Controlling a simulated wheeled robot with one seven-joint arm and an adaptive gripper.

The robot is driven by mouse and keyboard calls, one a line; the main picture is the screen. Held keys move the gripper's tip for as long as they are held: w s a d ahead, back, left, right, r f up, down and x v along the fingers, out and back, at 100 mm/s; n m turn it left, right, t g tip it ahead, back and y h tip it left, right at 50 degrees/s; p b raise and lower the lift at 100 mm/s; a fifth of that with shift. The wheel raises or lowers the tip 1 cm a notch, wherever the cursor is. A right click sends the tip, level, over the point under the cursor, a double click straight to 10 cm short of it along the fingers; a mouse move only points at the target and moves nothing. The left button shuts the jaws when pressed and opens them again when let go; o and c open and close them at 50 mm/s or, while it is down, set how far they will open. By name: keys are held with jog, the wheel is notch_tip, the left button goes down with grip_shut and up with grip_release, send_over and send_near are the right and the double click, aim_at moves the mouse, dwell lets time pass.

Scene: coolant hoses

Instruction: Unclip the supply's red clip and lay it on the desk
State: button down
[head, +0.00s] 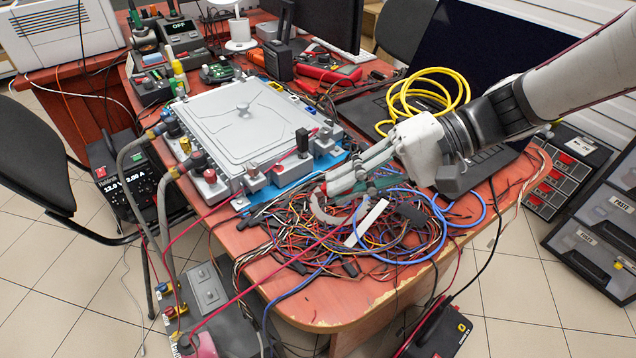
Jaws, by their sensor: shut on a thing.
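My gripper (342,190) reaches in from the right over the front part of the desk (310,308). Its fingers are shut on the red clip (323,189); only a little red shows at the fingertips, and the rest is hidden. The clip is just above or against a tangle of wires (300,240); I cannot tell which. A thin red lead runs from near the fingers down to the lower left. The supply (118,180), a black box with a lit display reading about 12.0 V and 2.00 A, stands left of the desk.
A grey metal plate assembly (245,115) with fittings and hoses stands on a blue base behind the tangle. A yellow coiled cable (425,92) lies on a laptop at the right. The desk's front corner has some bare wood. Drawer units (600,210) stand at the right.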

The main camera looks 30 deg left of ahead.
jog(key=shift+a+f+b, duration=0.1)
jog(key=shift+f+b, duration=0.6)
jog(key=shift+f, duration=0.2)
jog(key=shift+f+b, duration=1.7)
jog(key=shift+f, duration=0.7)
jog(key=c, duration=1.5)
grip_release()
jog(key=shift+c, duration=0.2)
jog(key=v, duration=1.2)
